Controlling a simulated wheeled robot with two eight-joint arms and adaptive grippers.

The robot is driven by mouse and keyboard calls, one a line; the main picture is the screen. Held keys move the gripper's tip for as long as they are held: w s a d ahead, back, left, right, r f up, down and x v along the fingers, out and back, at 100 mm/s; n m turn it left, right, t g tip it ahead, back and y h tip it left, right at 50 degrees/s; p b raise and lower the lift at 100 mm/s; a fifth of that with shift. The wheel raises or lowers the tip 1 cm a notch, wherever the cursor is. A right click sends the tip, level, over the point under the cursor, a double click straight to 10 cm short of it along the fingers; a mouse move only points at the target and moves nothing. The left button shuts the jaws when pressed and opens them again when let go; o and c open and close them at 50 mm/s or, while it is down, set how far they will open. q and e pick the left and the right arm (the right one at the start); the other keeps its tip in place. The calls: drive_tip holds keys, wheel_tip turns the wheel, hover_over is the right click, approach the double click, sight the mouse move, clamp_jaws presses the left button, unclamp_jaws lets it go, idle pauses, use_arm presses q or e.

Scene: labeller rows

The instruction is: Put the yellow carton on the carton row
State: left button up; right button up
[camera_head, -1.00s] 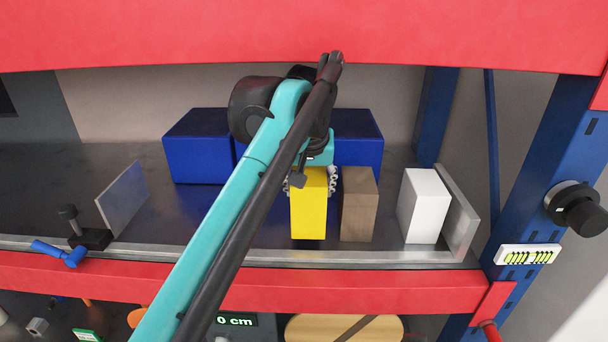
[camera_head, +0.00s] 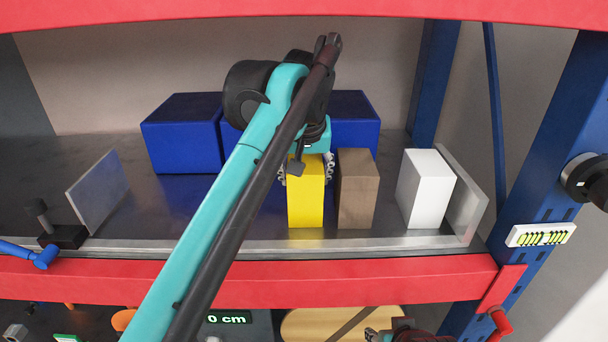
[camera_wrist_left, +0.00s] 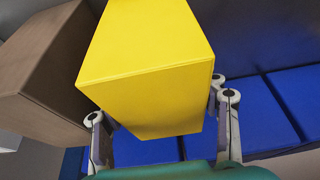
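The yellow carton (camera_head: 306,203) stands upright on the metal shelf, left of a brown carton (camera_head: 357,190) with a narrow gap between them. A white carton (camera_head: 425,190) stands further right. My left gripper (camera_head: 306,168) reaches over from behind the yellow carton, a finger against each side of its upper part. In the left wrist view the yellow carton (camera_wrist_left: 150,65) fills the space between the fingers, with the brown carton (camera_wrist_left: 40,75) beside it. The gripper looks shut on it. The carton's back is hidden in the head view.
Blue boxes (camera_head: 184,132) stand behind the cartons. An upright metal plate (camera_head: 467,195) closes the right end; another plate (camera_head: 98,192) stands at left. A raised metal lip (camera_head: 300,247) and red beam (camera_head: 250,283) run along the front.

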use_arm(q)
drive_tip(key=shift+o, duration=1.2)
drive_tip(key=shift+s, duration=0.1)
drive_tip(key=shift+a, duration=0.2)
drive_tip(key=shift+r, duration=0.15)
drive_tip(key=shift+d+r, duration=0.1)
drive_tip(key=shift+r, duration=0.2)
drive_tip(key=s+r+b, duration=0.2)
drive_tip(key=s, duration=1.1)
